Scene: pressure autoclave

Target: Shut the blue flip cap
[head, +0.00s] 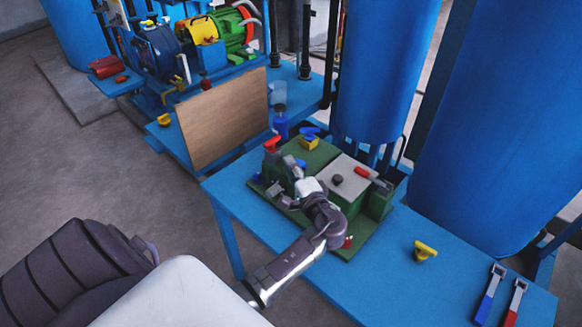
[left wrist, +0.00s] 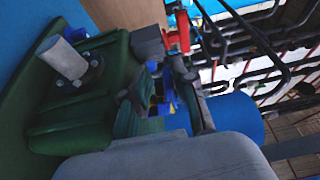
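My left gripper (head: 290,178) is over the green fixture (head: 352,248) on the blue bench, near its left end. In the left wrist view its dark fingers (left wrist: 163,90) stand apart, with blue and yellow bits showing through the gap. A small blue part (head: 301,163), perhaps the flip cap, shows just beyond the gripper in the head view. The gripper partly hides this area, and I cannot tell the cap's angle or whether a finger touches it. A grey cylinder (left wrist: 62,57) stands on the green body beside the gripper. My right gripper is not in view.
A red handle (head: 272,143) and a blue-and-yellow valve (head: 310,138) stand close by. A grey-topped block (head: 350,178) is to the right. A yellow knob (head: 425,251) and blue-handled (head: 489,296) and red-handled (head: 515,302) levers lie rightward. Blue tanks (head: 385,70) stand behind.

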